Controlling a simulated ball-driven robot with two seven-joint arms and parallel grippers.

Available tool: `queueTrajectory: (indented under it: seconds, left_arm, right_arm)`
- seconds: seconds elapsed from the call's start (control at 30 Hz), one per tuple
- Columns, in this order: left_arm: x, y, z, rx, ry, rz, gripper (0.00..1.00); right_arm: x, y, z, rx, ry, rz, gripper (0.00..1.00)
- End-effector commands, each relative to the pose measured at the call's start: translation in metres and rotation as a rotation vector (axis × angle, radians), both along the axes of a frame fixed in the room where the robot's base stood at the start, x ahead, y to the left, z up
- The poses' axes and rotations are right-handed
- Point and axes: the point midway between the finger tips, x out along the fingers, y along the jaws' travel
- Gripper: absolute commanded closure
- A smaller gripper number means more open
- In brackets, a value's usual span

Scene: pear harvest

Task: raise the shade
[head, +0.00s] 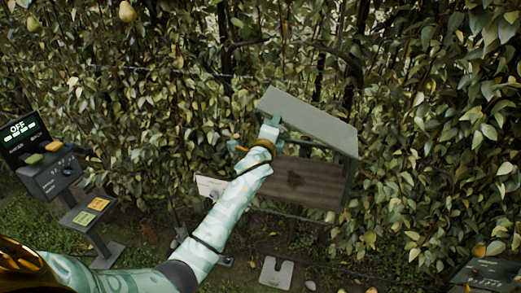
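The shade appears to be the grey-green slanted panel (312,117) on top of a small wooden box (312,182) in front of the leafy hedge. The panel slopes down to the right, and a gap shows between it and the box's brown wooden board. My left arm reaches up from the lower left. My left gripper (274,124) is at the panel's lower left edge and seems to touch it. Its fingers are too small and partly hidden, so I cannot tell if they grip the edge. My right gripper is not in view.
A dark console (45,160) with a lit "OFF" display stands at the left, with a lower stand (90,215) bearing yellow and green pads. A pear (127,11) hangs at the upper left. A grey plate (277,272) lies on the ground. A dark panel (487,273) is at the lower right.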

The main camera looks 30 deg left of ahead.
Motion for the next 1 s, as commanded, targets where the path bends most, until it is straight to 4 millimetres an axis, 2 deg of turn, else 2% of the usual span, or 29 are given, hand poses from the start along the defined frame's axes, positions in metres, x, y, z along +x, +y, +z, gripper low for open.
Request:
queueTrajectory:
  seconds: [0.3,1.0]
  left_arm:
    - [-0.027,-0.006,0.001,0.001,0.002,0.0,0.57]
    - [-0.084,-0.02,0.001,0.001,0.001,0.0,0.57]
  right_arm:
    - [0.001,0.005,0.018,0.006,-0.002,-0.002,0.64]
    - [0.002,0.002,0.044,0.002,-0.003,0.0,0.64]
